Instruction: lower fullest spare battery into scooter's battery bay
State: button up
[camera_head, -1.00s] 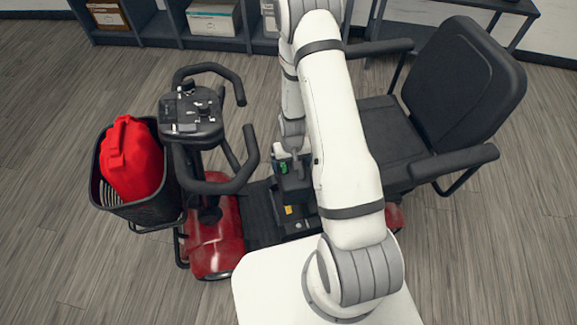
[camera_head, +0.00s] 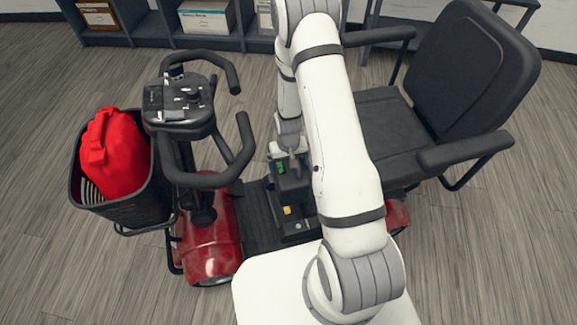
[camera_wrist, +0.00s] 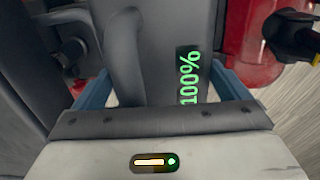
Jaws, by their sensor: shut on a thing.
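The spare battery (camera_head: 291,184) is a dark grey block with a lit green display, held upright over the scooter's deck in front of the seat. In the wrist view the battery (camera_wrist: 150,75) shows a grey handle and a green "100%". My gripper (camera_head: 289,160) is shut on the battery at its top; its blue fingers show at both sides in the wrist view. The red scooter (camera_head: 213,245) has its battery bay around the dark box with a yellow label (camera_head: 288,210), just below the battery. My arm hides part of this area, and I cannot tell whether the battery is inside the bay.
The tiller with black handlebars (camera_head: 190,105) stands left of my gripper. A basket (camera_head: 140,212) with a red bag (camera_head: 115,155) is farther left. The black seat (camera_head: 465,75) and its armrest (camera_head: 465,150) are close on the right. A shelf (camera_head: 155,30) stands behind.

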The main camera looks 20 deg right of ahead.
jog(key=w+f+b, duration=0.2)
jog(key=f+b, duration=0.6)
jog(key=b, duration=0.2)
jog(key=w+f+b, duration=0.1)
jog(key=f+b, duration=0.8)
jog(key=b, duration=0.1)
jog(key=shift+w+b, duration=0.4)
jog(key=shift+f, duration=0.15)
notch_tip(320, 180, down, 12)
jog(key=b, duration=0.8)
jog(key=shift+b, duration=0.35)
jog(key=shift+f, duration=0.4)
dwell(1.3)
jog(key=o, duration=1.7)
jog(key=shift+f, duration=0.1)
jog(key=shift+s, duration=0.1)
